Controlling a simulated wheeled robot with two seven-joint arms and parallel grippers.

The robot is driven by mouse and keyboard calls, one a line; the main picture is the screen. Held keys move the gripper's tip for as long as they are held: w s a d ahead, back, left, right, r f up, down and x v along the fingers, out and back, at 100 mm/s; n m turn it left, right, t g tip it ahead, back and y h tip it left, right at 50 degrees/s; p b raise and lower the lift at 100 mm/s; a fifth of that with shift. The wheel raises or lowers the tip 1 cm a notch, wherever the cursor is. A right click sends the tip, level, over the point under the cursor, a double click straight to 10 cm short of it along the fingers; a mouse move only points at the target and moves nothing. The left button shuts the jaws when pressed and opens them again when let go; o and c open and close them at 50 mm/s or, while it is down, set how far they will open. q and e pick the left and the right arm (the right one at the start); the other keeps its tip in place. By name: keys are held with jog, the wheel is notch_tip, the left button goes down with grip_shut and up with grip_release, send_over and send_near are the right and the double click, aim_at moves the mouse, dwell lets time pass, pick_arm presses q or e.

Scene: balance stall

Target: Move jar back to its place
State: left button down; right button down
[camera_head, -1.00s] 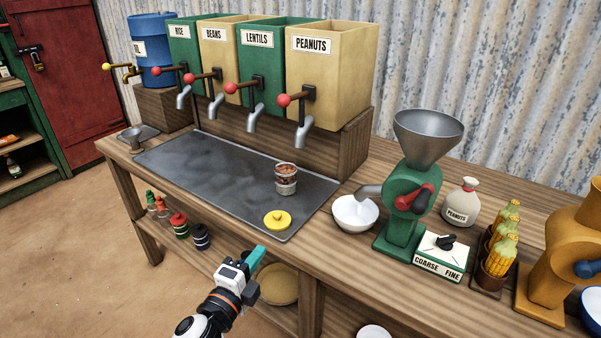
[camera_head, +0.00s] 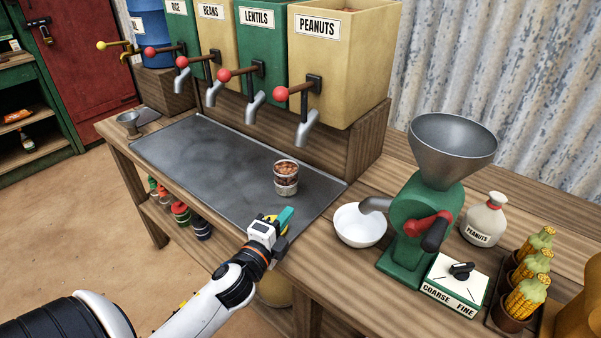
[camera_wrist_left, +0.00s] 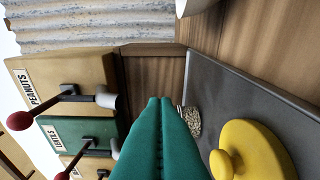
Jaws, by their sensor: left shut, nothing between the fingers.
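An open glass jar (camera_head: 287,180) with brown contents stands upright on the dark metal tray (camera_head: 205,160), in front of the peanuts dispenser. In the left wrist view the jar (camera_wrist_left: 192,120) is partly hidden behind my fingers. A yellow lid with a knob (camera_wrist_left: 250,152) lies on the tray near the front edge. In the head view the lid (camera_head: 264,217) is mostly covered by my gripper. My left gripper (camera_head: 286,215) is shut and empty, above the lid and in front of the jar, apart from the jar. My right gripper is not in view.
The peanuts dispenser (camera_head: 338,60) and its spout stand behind the jar. A white bowl (camera_head: 360,228) and a green grinder (camera_head: 408,225) stand to the right. Several jars with coloured lids (camera_head: 181,213) sit on the lower shelf. The tray's left part is clear.

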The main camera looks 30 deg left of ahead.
pick_arm(q)
jog(key=w, duration=0.5)
jog(key=w+a, duration=0.1)
jog(key=w, duration=0.4)
jog(key=w+a, duration=0.1)
jog(key=w, duration=0.4)
jog(key=shift+w+p, duration=0.2)
jog(key=shift+p, duration=0.2)
jog(key=a, duration=0.1)
jog(key=s+a, duration=0.1)
jog(key=a, duration=0.1)
jog(key=shift+a+p, duration=0.2)
jog(key=shift+p, duration=0.2)
jog(key=shift+a+f, duration=0.1)
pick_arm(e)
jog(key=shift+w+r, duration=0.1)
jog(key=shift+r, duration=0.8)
